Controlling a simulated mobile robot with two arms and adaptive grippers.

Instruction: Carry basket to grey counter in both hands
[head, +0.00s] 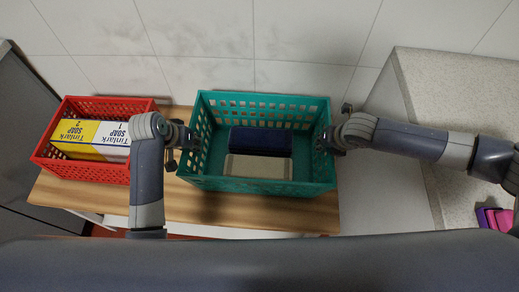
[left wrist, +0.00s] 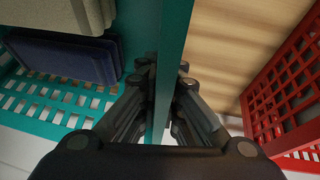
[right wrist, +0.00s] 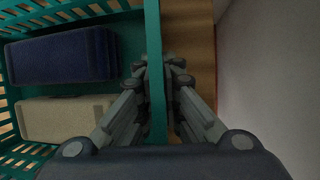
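The teal basket (head: 262,186) is over the wooden bench, with a dark blue block (head: 260,141) and a beige block (head: 258,166) inside. It looks level; I cannot tell whether its base touches the wood. My left gripper (head: 190,139) is at its left wall, with one finger on each side, closed on the wall (left wrist: 172,60). My right gripper (head: 327,140) is closed the same way on the right wall (right wrist: 155,50). The grey speckled counter (head: 445,95) is at the right, apart from the basket.
A red basket (head: 85,171) with a yellow and white soap box (head: 90,136) stands close left on the wooden bench (head: 270,213). Pink and purple items (head: 493,218) lie on the counter's near right part. A tiled wall (head: 205,75) is behind. The counter's visible far part is clear.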

